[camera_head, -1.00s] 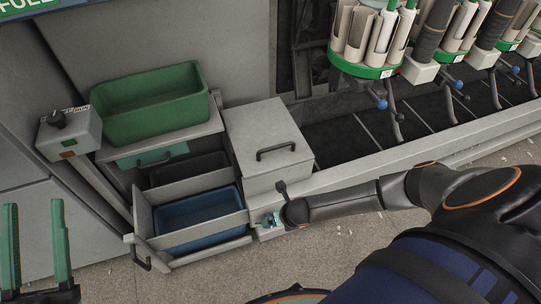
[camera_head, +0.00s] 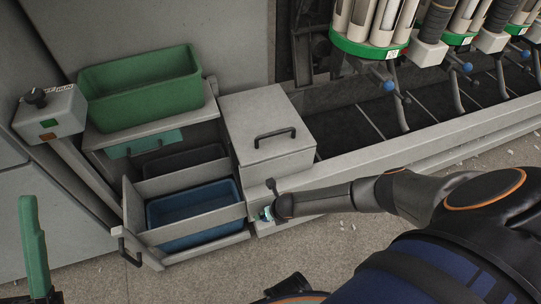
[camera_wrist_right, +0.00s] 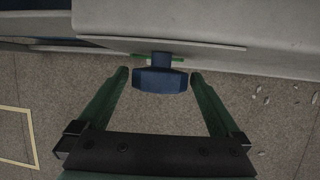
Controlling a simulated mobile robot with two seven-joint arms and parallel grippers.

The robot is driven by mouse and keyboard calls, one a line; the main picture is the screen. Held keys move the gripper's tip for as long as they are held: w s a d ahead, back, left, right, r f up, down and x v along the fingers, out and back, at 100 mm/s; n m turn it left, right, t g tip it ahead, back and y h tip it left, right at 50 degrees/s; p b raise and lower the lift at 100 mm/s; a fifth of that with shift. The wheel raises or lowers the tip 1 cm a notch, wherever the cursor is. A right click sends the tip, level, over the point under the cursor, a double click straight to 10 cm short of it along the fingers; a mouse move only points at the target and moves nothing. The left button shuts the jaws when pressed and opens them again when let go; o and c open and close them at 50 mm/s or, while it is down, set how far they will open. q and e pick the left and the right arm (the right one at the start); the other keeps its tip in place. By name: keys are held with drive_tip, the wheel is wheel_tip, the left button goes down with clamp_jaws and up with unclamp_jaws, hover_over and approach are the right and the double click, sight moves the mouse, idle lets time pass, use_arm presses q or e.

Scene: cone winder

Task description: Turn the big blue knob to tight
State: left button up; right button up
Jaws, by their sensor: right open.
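The big blue knob (camera_wrist_right: 160,80) shows in the right wrist view, on a short stem in front of a pale grey panel, with a thin green strip behind it. My right gripper (camera_wrist_right: 159,75) is open, with one green finger on each side of the knob. A small gap shows on both sides, and I see no clear contact. In the head view my right gripper (camera_head: 266,213) is at the low front face right of the open drawer; my wrist largely hides it and the knob. One green finger of my left gripper (camera_head: 34,245) shows at the left edge.
An open drawer with a blue bin (camera_head: 195,207) stands just left of my right gripper. A grey lidded box (camera_head: 265,120) is above it. A green bin (camera_head: 140,88) and a switch box (camera_head: 50,112) are further left. The floor in front is clear apart from small scraps.

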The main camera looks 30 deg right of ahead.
drive_tip(key=shift+w+f, duration=0.2)
drive_tip(key=shift+f, duration=0.15)
drive_tip(key=c, duration=1.2)
